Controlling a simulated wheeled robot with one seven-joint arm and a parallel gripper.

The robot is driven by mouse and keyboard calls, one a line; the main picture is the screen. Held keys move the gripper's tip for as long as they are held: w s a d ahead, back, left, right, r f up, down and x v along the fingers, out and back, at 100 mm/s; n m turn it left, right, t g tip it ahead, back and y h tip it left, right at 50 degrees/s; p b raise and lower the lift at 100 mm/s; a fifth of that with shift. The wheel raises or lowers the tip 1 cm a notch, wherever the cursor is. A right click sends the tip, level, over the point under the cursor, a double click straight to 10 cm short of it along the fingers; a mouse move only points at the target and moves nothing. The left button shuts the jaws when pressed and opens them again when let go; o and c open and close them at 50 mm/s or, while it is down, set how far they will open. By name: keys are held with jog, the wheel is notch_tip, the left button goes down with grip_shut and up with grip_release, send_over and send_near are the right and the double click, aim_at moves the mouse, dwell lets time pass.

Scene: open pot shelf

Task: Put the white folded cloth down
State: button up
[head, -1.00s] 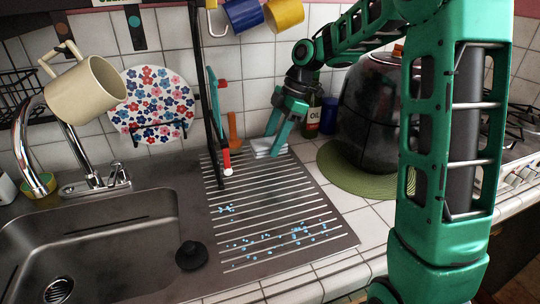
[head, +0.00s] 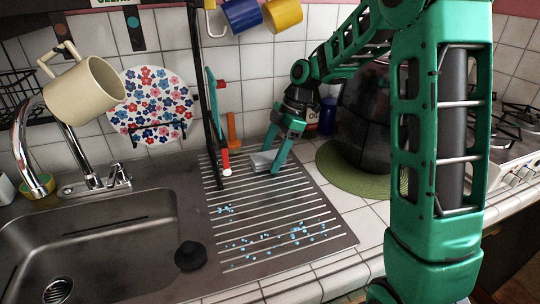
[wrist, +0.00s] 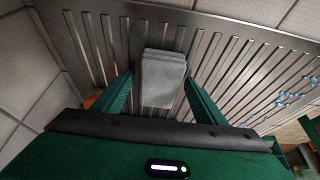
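The white folded cloth (head: 262,160) lies on the ridged metal drainboard (head: 342,240), near its back right edge. In the wrist view the cloth (wrist: 163,80) appears as a small pale folded stack between the fingers. My gripper (head: 275,160) points down at it. In the wrist view my gripper (wrist: 160,80) has a finger on each side of the cloth, with a narrow gap on the left and a very slight one on the right. It looks open around the cloth. Part of the cloth is hidden behind a finger in the head view.
A dark pot (head: 368,125) on a green mat (head: 345,178) stands right of the drainboard. A black post and red-blue brush (head: 224,155) are left of the gripper. Blue droplets (head: 300,233) lie on the front drainboard. The sink (head: 100,235) is at left.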

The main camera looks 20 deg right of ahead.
jog(key=v, duration=1.2)
jog(key=s+d+f+m+h, duration=0.1)
jog(key=s+d+m, duration=0.3)
jog(key=s+m, duration=0.4)
jog(key=s+d+f+m+h, duration=0.2)
jog(key=s+d+f+m, duration=0.2)
jog(key=s+m, duration=0.4)
jog(key=s+d+f+m+h, duration=0.1)
jog(key=s+d+m, duration=0.3)
jog(key=s, duration=1.5)
jog(key=shift+f+m, duration=0.45)
jog(key=shift+m, duration=0.65)
jog(key=shift+f+m, duration=0.45)
jog(key=shift+m, duration=0.65)
jog(key=shift+w+f+h, duration=0.3)
jog(key=shift+w+f, duration=0.05)
jog(key=shift+w, duration=0.45)
jog(key=shift+s+r, duration=0.1)
jog(key=shift+o, duration=0.5)
